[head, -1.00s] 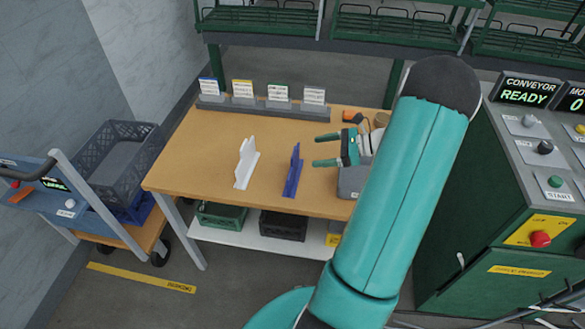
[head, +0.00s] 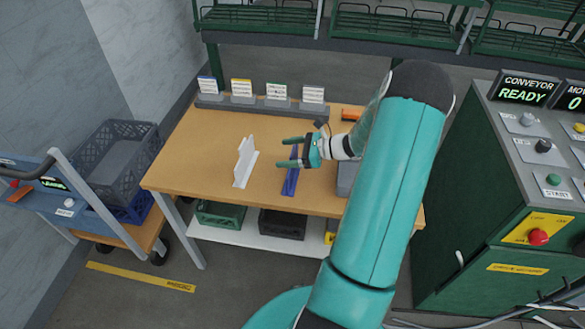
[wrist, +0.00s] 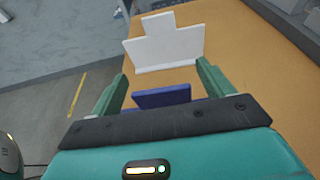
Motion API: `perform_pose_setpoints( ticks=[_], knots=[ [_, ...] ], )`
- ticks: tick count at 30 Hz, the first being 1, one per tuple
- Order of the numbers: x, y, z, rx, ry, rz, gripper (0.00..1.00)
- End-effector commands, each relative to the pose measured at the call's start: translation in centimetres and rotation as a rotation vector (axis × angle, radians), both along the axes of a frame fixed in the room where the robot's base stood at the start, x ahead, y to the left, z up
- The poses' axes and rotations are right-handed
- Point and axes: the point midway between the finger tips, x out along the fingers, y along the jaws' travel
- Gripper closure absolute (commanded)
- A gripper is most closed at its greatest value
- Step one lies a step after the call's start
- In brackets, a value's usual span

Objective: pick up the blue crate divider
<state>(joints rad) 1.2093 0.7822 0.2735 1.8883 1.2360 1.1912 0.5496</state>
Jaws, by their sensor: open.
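The blue crate divider (head: 290,183) stands on the wooden table near its front edge, right of a white divider (head: 245,163). My gripper (head: 286,153) is open, with its fingers pointing left above the blue divider and hiding its upper part in the head view. In the wrist view, the blue divider (wrist: 163,97) shows between the two fingers of my gripper (wrist: 163,80), partly hidden by the dark gripper body. The white divider (wrist: 165,45) stands beyond the fingertips. I cannot tell whether the fingers touch the blue divider.
A grey box (head: 346,178) sits on the table (head: 195,150), right of the blue divider. A card rack (head: 262,108) lines the back edge. A cart with a dark crate (head: 118,165) stands at left, and a green control cabinet (head: 470,200) at right. The table's left part is clear.

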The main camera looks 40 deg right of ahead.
Motion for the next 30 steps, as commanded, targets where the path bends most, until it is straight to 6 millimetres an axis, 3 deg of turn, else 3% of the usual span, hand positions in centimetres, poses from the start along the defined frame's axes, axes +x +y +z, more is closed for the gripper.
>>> perform_pose_setpoints(
  ticks=[8,17,30],
  knots=[
    [0.4,0.3,-0.1,0.0,0.0,-0.001,0.22],
    [0.4,0.3,-0.1,0.0,0.0,-0.001,0.8],
    [0.4,0.2,1.0,-0.003,-0.001,-0.001,0.81]
  ],
)
